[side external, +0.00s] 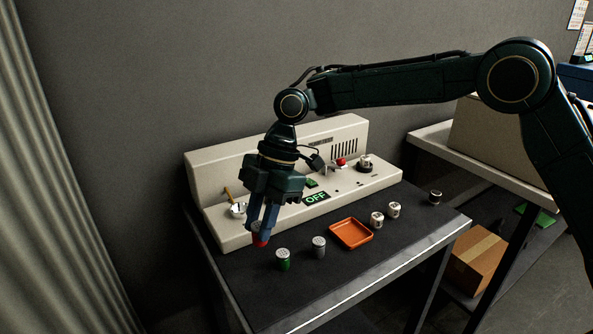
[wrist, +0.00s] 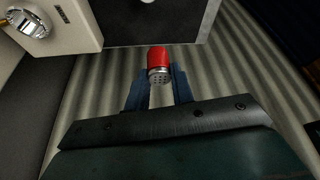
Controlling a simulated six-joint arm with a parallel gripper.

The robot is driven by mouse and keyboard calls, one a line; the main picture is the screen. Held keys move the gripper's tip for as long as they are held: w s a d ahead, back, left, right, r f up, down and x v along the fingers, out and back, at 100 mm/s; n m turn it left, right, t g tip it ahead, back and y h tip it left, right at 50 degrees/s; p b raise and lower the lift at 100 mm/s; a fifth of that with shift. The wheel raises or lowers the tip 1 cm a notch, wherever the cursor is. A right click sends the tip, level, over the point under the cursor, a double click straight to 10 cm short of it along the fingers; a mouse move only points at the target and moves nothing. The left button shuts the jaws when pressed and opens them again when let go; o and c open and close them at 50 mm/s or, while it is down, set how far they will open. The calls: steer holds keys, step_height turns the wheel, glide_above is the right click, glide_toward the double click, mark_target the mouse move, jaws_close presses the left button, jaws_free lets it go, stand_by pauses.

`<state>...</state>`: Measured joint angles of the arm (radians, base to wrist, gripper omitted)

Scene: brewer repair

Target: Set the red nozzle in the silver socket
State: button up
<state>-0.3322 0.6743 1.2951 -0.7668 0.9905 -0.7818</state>
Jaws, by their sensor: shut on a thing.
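The red nozzle (wrist: 157,57) has a perforated silver end, which faces the camera in the wrist view. My gripper (wrist: 158,85) is shut on it, one blue finger on each side. In the side view, the nozzle (side external: 260,241) hangs below my gripper (side external: 261,226), in front of the machine's left part; its clearance from the table is hard to tell. A round silver fitting (side external: 237,210), which looks like the silver socket, sits at the left end of the machine's ledge. The fitting also shows at the wrist view's top left (wrist: 28,21), apart from the nozzle.
A green nozzle (side external: 283,260), a grey nozzle (side external: 319,248), an orange tray (side external: 351,233) and white pieces (side external: 377,220) stand along the dark table. The table's front strip is clear.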

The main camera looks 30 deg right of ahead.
steer(key=shift+w, duration=0.15)
steer(key=w+d+m+t, duration=0.1)
steer(key=w+m+t, duration=0.1)
steer(key=w+m, duration=0.4)
steer(key=w+d+r+m+t+h, duration=0.1)
steer(key=w+m+t, duration=0.1)
steer(key=w+m, duration=0.4)
steer(key=shift+w+d, duration=0.35)
steer(key=shift+w, duration=1.9)
steer(key=shift+f, duration=0.15)
steer(key=shift+f, duration=2)
steer(key=shift+f, duration=1.15)
steer(key=o, duration=1.5)
steer(key=shift+c, duration=0.2)
steer(key=shift+r, duration=0.1)
